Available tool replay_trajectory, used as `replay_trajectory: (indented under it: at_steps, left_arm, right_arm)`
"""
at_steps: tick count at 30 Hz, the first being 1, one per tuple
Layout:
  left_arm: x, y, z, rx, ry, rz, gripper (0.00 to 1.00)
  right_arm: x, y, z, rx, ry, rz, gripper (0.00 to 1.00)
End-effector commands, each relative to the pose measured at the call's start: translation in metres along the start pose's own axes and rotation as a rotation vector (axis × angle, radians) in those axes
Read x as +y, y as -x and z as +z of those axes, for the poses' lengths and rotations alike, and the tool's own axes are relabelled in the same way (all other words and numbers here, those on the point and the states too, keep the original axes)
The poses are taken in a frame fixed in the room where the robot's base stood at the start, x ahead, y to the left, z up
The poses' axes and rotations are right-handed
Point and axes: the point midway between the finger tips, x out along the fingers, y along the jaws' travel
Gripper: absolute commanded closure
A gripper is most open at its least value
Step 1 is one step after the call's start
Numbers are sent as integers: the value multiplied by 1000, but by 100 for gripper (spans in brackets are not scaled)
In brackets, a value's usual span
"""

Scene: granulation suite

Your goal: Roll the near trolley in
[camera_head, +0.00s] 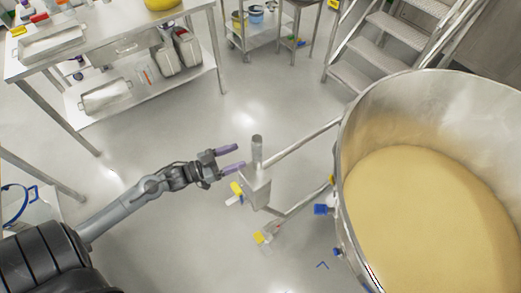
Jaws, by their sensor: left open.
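A large round steel vessel (345,190) full of beige powder (430,215) stands at the right. Steel bars run left from it to a short upright post on a metal block (258,185), with yellow and blue tags or pedals near the floor. I cannot tell whether this is the near trolley; the vessel hides what lies under it. My left gripper (238,157) is open and empty, its two purple-tipped fingers pointing right, just left of the post and apart from it in the picture. My right gripper is not in view.
A steel table (95,35) with a lower shelf holding canisters stands at upper left. A small wheeled cart (255,35) with buckets is at the top. Metal steps (375,50) rise behind the vessel. The floor between is clear. A blue corner mark (322,265) lies on it.

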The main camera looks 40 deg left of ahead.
Motion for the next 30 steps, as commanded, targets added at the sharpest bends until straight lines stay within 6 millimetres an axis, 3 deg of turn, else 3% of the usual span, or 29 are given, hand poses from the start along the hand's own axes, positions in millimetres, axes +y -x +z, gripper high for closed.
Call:
replay_trajectory:
  at_steps: [18,30]
  left_arm:
    - [0,-86,0,3,0,-1,36]
    - [0,-104,0,0,0,-1,36]
  right_arm:
    - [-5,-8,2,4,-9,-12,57]
    - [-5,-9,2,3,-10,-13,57]
